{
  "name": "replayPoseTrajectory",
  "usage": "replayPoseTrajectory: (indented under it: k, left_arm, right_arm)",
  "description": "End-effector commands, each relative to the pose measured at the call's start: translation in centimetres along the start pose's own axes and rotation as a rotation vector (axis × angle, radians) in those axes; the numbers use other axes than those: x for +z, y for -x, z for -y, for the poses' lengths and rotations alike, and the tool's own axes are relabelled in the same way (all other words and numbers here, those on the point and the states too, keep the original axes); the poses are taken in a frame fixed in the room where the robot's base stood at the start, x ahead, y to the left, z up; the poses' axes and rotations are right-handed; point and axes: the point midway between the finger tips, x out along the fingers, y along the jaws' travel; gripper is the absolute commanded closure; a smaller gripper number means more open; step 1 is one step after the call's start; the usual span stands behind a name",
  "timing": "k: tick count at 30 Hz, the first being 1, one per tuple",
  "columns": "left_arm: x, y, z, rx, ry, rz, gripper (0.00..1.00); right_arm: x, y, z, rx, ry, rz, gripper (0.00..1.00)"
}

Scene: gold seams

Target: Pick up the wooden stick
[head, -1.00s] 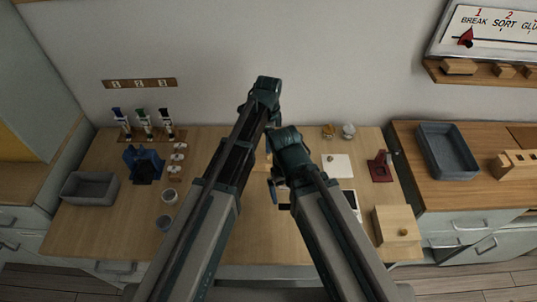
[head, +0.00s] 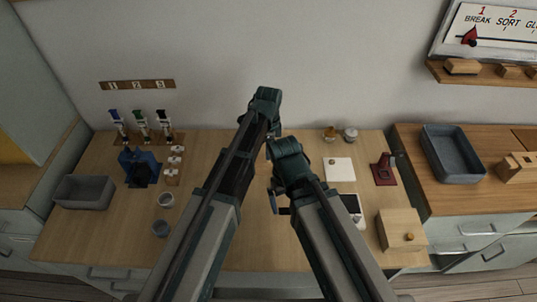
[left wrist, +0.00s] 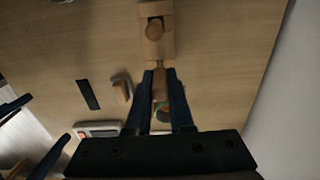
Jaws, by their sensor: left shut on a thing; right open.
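The wooden stick (left wrist: 159,84) shows in the left wrist view as a narrow light-wood piece between the two dark fingers of my left gripper (left wrist: 160,78), which is shut on it. Its upper end lies near a wooden block-like piece (left wrist: 155,38) with a round brown knob; I cannot tell whether they touch. In the head view my left gripper (head: 265,98) is high at the middle, its fingers and the stick hidden behind the arm. My right gripper (head: 279,203) is open, lower and a little right, over the table.
The wooden table (head: 110,228) holds a grey bin (head: 84,191), a blue stand (head: 140,166) and small cups (head: 165,199) on the left.

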Motion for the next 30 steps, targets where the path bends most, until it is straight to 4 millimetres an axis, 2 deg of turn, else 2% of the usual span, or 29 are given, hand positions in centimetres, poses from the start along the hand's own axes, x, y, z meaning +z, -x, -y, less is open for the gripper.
replayPoseTrajectory:
  k: [11, 16, 23, 30]
  left_arm:
    - [0.0, 0.1, 0.0, 0.0, 0.0, 0.0, 1.0]
    - [0.0, 1.1, 0.0, 0.0, 0.0, 0.0, 1.0]
    - [0.0, 3.9, 0.0, 0.0, 0.0, 0.0, 1.0]
    - [0.0, 7.8, 0.0, 0.0, 0.0, 0.0, 1.0]
  right_arm:
    - [0.0, 0.1, 0.0, 0.0, 0.0, 0.0, 0.0]
    - [0.1, 1.1, -0.1, 0.0, 0.0, 0.0, 0.0]
    - [0.2, 3.9, -0.4, 0.0, 0.0, 0.0, 0.0]
    - [0.5, 7.7, -0.7, 0.0, 0.0, 0.0, 0.0]
